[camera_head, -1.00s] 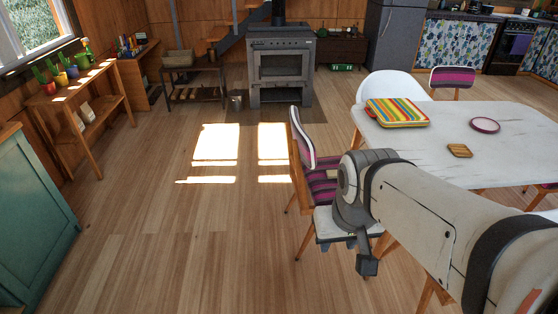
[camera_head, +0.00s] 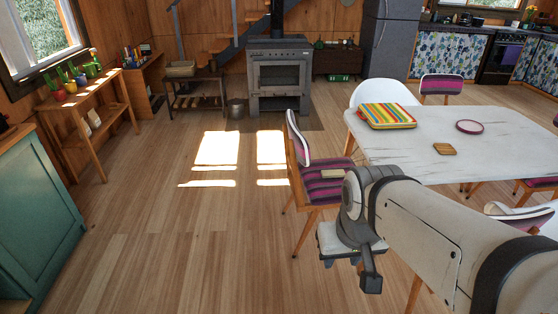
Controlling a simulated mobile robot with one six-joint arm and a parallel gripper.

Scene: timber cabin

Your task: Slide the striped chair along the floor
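The nearest striped chair (camera_head: 322,188) stands upright on the floor at the left end of the table. It has wooden legs, a pale-edged backrest on its left, and a magenta-and-dark striped seat. My gripper (camera_head: 352,262) hangs at the end of my arm, in front of and just right of the chair. My arm covers the right side of the seat and some legs. One dark finger shows pointing down; the gap between fingers is not clear. I see no clear contact with the chair. A small pale patch shows at the seat's right edge; I cannot tell what it is.
The white table (camera_head: 461,161) holds a striped case (camera_head: 387,115), a round plate and a small wooden piece. Another striped chair (camera_head: 441,86) and a white chair (camera_head: 386,93) stand behind it. A stove (camera_head: 279,78) stands at the back. Open plank floor lies left of the chair.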

